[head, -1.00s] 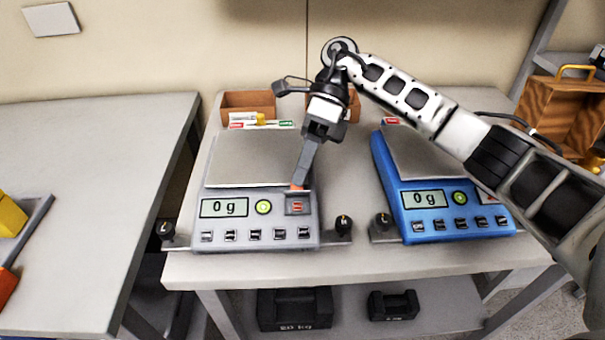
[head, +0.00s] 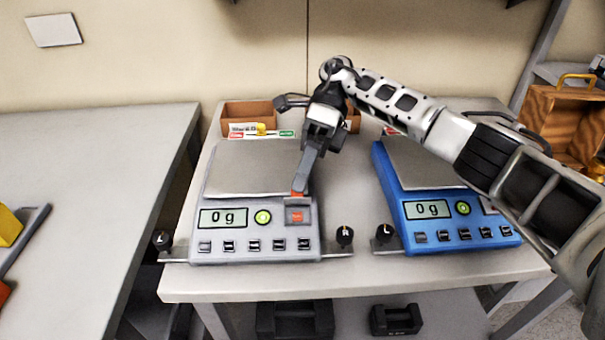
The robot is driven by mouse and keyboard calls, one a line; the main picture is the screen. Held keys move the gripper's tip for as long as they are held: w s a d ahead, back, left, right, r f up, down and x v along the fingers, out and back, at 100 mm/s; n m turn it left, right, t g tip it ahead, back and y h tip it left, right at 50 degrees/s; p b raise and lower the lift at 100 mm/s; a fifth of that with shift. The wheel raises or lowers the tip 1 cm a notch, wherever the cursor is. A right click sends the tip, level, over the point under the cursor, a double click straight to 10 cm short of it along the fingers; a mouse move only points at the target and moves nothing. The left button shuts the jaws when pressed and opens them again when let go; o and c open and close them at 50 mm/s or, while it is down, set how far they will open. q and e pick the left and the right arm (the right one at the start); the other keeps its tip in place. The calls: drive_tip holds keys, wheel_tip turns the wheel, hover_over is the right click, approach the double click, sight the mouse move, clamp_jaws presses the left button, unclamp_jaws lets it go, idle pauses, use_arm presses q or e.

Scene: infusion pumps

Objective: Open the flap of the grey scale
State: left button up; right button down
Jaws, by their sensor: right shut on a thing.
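The grey scale (head: 256,217) stands on the table at the left, its display reading 0 g. Its small flap is at the right end of the front panel, over a dark grey recess (head: 299,220) with an orange-red square inside. My right gripper (head: 298,192) reaches down from behind, its fingertips at the upper edge of this recess, next to an orange-red patch. It is shut on the flap, which the fingers mostly hide, so its exact angle is hard to tell. My left gripper is not in view.
A blue scale (head: 428,212) stands to the right, partly under my right arm. Black knobs flank both scales. Open brown boxes (head: 247,112) stand behind. Black weights (head: 396,319) lie on the lower shelf. Another table (head: 85,180) at the left is mostly bare.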

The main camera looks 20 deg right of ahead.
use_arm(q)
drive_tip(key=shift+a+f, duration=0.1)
use_arm(e)
drive_tip(key=shift+f, duration=0.1)
idle(0.7)
drive_tip(key=c, duration=1.5)
unclamp_jaws()
drive_tip(key=shift+w, duration=0.1)
